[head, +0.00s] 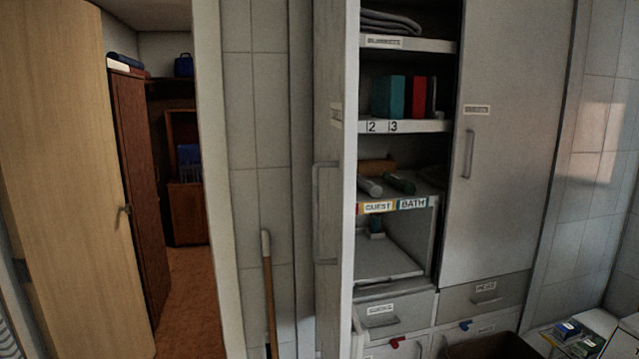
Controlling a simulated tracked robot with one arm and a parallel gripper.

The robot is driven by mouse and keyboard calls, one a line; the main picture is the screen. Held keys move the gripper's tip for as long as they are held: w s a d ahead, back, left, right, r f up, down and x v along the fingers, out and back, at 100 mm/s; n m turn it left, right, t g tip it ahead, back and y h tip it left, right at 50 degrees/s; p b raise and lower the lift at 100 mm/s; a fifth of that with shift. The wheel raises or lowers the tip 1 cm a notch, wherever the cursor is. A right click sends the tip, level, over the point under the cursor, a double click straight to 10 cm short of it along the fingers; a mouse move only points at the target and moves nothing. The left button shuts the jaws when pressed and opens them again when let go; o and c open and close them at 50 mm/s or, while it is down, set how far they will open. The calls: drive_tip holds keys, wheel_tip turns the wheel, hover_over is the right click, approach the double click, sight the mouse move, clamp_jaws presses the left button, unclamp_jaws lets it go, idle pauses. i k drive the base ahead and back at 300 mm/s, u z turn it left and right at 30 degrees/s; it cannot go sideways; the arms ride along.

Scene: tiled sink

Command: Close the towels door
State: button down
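A tall grey cabinet stands at the centre right. Its left door (333,70) is open, swung out toward me and seen nearly edge-on, with a bar handle (317,210) and a small label too slanted to read. Its right door (515,150) is shut, with a bar handle (468,153) and a label too small to read. I cannot tell from the labels which is the towels door. My gripper is not in view.
Open shelves (408,126) hold folded cloth, boxes and rolls, above labelled drawers (394,313). A wooden-handled tool (268,290) leans on the tiled wall left of the open door. A wooden room door (70,170) stands open at left. A dark bin (490,347) is low right.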

sight(337, 23)
drive_tip(key=u, duration=0.05)
drive_tip(key=i, duration=1)
drive_tip(key=z, duration=0.05)
